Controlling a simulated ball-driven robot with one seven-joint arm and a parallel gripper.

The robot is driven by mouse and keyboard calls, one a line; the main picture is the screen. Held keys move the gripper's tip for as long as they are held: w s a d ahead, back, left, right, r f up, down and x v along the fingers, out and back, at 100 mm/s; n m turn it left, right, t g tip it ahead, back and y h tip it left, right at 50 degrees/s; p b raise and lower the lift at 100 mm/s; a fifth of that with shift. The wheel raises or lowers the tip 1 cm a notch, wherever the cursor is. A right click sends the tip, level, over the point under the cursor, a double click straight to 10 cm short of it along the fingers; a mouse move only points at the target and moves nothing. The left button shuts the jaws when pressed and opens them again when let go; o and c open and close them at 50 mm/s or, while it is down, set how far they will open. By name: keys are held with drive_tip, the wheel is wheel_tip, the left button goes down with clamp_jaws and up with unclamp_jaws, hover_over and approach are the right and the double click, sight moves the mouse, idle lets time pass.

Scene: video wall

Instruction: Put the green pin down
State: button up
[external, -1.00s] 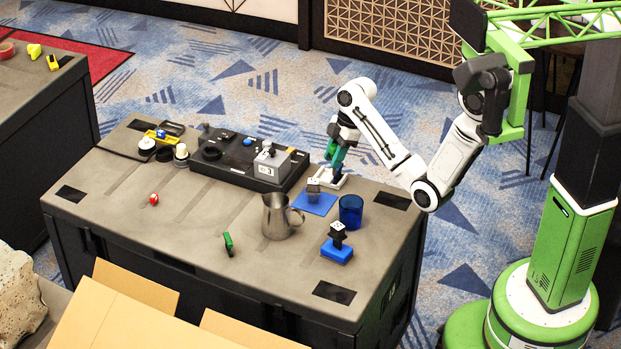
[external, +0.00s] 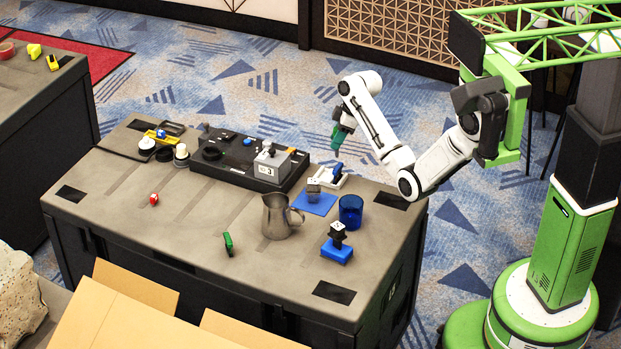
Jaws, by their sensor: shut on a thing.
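My gripper (external: 341,130) is above the back right of the grey table, above and behind a small white holder. It is shut on a green thing, which I take for the green pin (external: 337,141). The pin is small in this view, and the fingers are hard to tell apart from it. The pin is clear of the table top. The white holder (external: 341,182) stands near the table's back edge with a blue piece (external: 338,169) in it.
Near the holder are a blue mat (external: 318,206), a blue cup (external: 351,212), a metal pitcher (external: 277,217) and a black-and-blue stand (external: 337,250). A black tray (external: 228,170) with a grey box lies left.

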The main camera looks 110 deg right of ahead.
drive_tip(key=shift+d+x, duration=0.35)
drive_tip(key=shift+x, duration=1.3)
drive_tip(key=shift+d+x, duration=0.35)
drive_tip(key=shift+x, duration=1.3)
drive_tip(key=shift+d+x, duration=0.35)
drive_tip(key=shift+x, duration=1.25)
drive_tip(key=shift+s, duration=0.15)
drive_tip(key=o, duration=1.1)
drive_tip(key=v, duration=1.2)
drive_tip(key=shift+r, duration=0.15)
